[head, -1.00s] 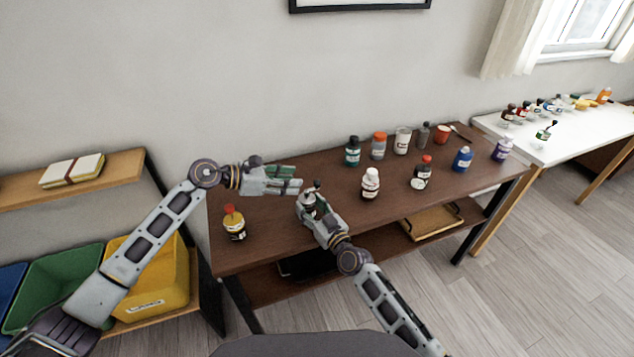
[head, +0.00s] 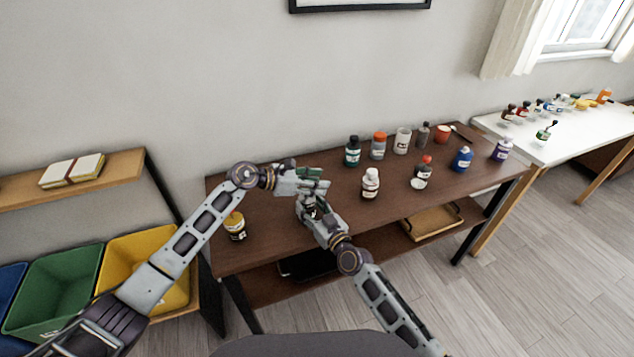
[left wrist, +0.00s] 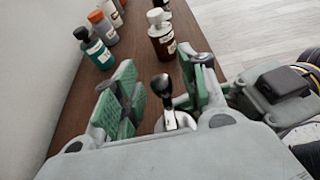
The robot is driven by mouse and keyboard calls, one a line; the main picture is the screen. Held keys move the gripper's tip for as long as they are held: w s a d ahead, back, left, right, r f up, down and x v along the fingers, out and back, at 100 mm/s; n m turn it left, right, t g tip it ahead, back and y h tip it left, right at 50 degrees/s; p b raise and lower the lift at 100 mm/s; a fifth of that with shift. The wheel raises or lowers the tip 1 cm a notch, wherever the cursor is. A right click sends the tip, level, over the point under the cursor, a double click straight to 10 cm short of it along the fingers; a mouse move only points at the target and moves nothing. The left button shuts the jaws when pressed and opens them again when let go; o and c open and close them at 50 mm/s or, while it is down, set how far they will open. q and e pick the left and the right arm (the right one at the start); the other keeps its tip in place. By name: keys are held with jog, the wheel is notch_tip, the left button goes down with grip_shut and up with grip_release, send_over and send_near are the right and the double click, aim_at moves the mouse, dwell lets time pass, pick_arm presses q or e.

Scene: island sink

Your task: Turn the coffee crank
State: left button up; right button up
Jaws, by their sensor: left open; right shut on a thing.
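The coffee grinder (head: 308,209) stands at the front of the brown table, partly hidden by both hands. My right gripper (head: 308,218) is shut on its body from the front. The crank (left wrist: 172,119) has a metal arm and a black knob (left wrist: 163,84), seen in the left wrist view. My left gripper (head: 316,180) is open above the grinder. In the left wrist view its green-padded fingers (left wrist: 160,92) stand on either side of the knob, with a gap visible on each side.
Several bottles stand farther back on the table (head: 290,238), including a white-capped brown bottle (head: 370,184) to the right of the grinder. Coloured bins (head: 60,285) are at the far left.

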pick_arm(q)
jog(key=shift+w+d+f, duration=0.1)
jog(key=shift+d, duration=0.05)
grip_shut()
dwell(0.4)
jog(key=shift+m+g, duration=0.3)
jog(key=shift+s+d+f+m+g+h, duration=0.15)
jog(key=shift+s+m+g, duration=0.25)
jog(key=shift+m+g, duration=0.9)
jog(key=shift+s+a+r+m+g+h, duration=0.1)
jog(key=shift+s+m+g+h, duration=0.25)
jog(key=shift+m+g, duration=0.95)
jog(key=shift+s+g, duration=0.1)
jog(key=shift+g, duration=0.2)
grip_release()
